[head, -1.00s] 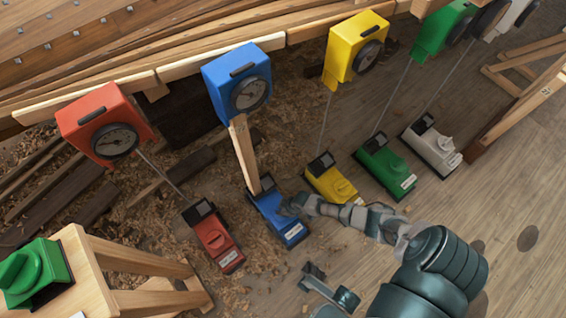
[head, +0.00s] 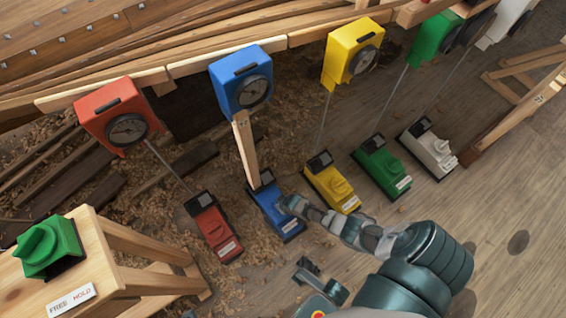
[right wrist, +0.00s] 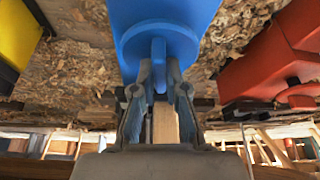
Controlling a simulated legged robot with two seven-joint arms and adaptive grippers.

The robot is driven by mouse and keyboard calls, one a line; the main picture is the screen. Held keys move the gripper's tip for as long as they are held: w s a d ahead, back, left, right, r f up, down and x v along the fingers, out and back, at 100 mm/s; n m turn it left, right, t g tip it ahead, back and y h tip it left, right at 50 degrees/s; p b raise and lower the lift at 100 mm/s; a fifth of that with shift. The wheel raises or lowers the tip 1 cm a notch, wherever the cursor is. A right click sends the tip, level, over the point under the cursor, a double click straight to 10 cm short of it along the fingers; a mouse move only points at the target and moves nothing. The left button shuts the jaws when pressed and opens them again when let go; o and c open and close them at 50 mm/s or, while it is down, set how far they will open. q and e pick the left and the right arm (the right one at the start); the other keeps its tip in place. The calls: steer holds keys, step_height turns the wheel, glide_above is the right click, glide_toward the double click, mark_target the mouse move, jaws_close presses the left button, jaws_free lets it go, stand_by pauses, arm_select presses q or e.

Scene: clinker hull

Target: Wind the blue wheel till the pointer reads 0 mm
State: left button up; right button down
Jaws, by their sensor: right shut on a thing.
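The blue unit's floor base (head: 270,207) stands at the foot of a wooden post (head: 245,145). Above it hangs the blue gauge box (head: 233,78) with a round dial (head: 254,92); its pointer is too small to read. The blue wheel (right wrist: 158,48) has a raised grip bar, seen in the right wrist view. My right gripper (head: 286,203) is at the base, hiding the wheel in the head view. In the right wrist view its fingers (right wrist: 159,80) are shut on the bar. My left gripper (head: 318,278) hangs near the bottom; its jaw opening is unclear.
A red base (head: 213,228) stands left of the blue one, a yellow base (head: 333,185) close on the right. Green (head: 382,166) and white (head: 428,148) bases stand farther right. A wooden stand (head: 85,268) with a green knob (head: 47,247) is at lower left.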

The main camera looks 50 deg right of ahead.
steer(key=m, duration=0.1)
steer(key=m+h, duration=0.1)
steer(key=m, duration=0.2)
steer(key=shift+s+a+f+g, duration=0.1)
steer(key=shift+s+f+g, duration=0.15)
steer(key=shift+s+g, duration=0.05)
steer(key=shift+m+g+h+b, duration=0.3)
steer(key=shift+m+h, duration=0.4)
steer(key=shift+m, duration=0.7)
steer(key=c, duration=1.2)
jaws_free()
steer(key=shift+w+r, duration=0.1)
steer(key=shift+w+r, duration=0.1)
steer(key=shift+w, duration=0.05)
steer(key=shift+a+r, duration=0.2)
steer(key=shift+r, duration=0.15)
steer(key=v, duration=1.1)
steer(key=shift+s, duration=0.2)
